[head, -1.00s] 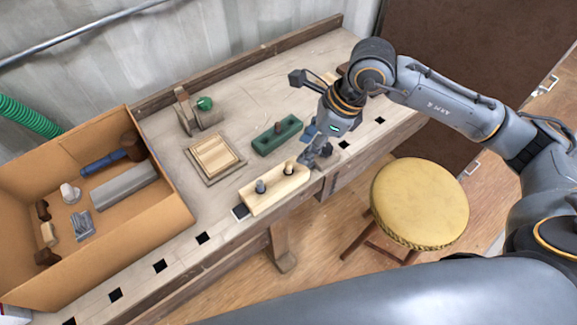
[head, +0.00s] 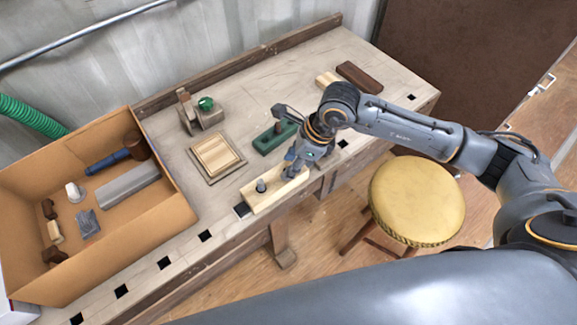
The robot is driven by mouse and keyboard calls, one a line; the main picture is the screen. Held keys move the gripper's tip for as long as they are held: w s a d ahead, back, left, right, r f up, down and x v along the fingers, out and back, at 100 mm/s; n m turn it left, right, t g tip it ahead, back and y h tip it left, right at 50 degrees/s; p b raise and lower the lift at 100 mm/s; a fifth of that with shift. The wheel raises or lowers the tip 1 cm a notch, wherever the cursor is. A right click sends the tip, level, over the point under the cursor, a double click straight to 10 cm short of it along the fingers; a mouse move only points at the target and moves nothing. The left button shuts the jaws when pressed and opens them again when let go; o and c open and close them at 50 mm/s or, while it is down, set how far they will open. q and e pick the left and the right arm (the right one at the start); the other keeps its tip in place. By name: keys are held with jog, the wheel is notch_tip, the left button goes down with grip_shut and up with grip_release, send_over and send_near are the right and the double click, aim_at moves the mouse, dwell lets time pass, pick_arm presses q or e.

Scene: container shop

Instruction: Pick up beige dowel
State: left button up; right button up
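A pale wooden block (head: 262,199) lies near the front edge of the workbench. A grey dowel (head: 261,186) stands upright in its left part. My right gripper (head: 290,170) points down over the block's right part, where a brownish dowel top showed earlier. That dowel is now hidden by the gripper, so I cannot tell whether the fingers touch it or are shut. A green block (head: 268,144) behind has a brownish peg (head: 278,128) in it, close to my gripper. My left gripper is not in view.
A cardboard box (head: 150,215) with tools and small parts stands at the left. A framed wooden piece (head: 216,156) and a small vise-like tool (head: 205,112) lie behind the block. A dark brown block (head: 359,76) lies at the back right. A yellow stool (head: 418,200) stands in front.

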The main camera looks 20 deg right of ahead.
jog(key=c, duration=0.6)
jog(key=shift+c, duration=0.2)
jog(key=shift+r, duration=0.1)
